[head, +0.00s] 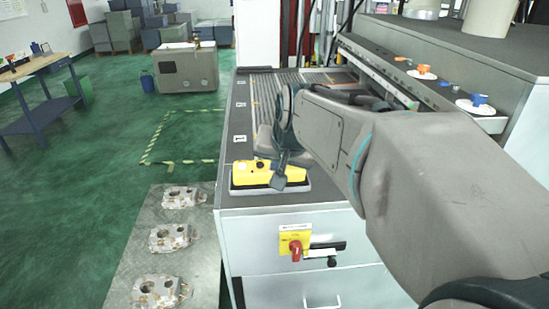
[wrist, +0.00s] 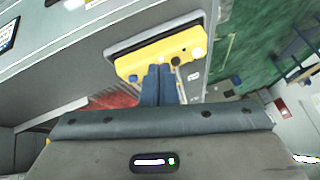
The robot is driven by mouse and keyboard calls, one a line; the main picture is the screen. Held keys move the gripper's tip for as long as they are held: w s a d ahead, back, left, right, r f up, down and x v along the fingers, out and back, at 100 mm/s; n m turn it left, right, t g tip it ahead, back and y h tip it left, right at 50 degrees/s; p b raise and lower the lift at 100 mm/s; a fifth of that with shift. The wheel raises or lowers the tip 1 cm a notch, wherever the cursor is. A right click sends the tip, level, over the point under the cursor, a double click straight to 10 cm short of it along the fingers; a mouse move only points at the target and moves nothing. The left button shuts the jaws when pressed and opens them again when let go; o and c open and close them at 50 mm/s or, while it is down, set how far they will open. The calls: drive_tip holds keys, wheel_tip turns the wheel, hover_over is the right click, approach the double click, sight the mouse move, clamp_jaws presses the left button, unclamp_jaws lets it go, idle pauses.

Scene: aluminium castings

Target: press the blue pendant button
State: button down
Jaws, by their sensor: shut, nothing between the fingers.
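The yellow pendant (head: 248,174) lies on a dark grey pad at the near end of the cabinet top. It also shows in the wrist view (wrist: 140,60), with a white button (wrist: 197,53) at one end and small dark spots on its face.
A red rotary switch on a yellow plate (head: 295,243) sits on the cabinet front below. Orange (head: 424,70) and blue (head: 479,100) knobs on white discs stand along the ledge at right. Several castings (head: 170,238) lie on a metal plate at left.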

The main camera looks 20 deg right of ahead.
drive_tip(key=w+d+r+m+t+h+b, duration=0.1)
drive_tip(key=w+d+r+m+t+b, duration=0.1)
drive_tip(key=w+d+m, duration=0.3)
drive_tip(key=w+d+r, duration=0.1)
drive_tip(key=w+d, duration=0.3)
drive_tip(key=w, duration=0.1)
drive_tip(key=shift+w+d+r, duration=0.15)
drive_tip(key=shift+d+r, duration=0.15)
drive_tip(key=shift+d, duration=0.1)
drive_tip(key=shift+f, duration=0.15)
wheel_tip(320, 180, down, 9)
drive_tip(key=b, duration=0.7)
drive_tip(key=shift+r, duration=0.2)
idle(0.8)
drive_tip(key=shift+f+b, duration=0.4)
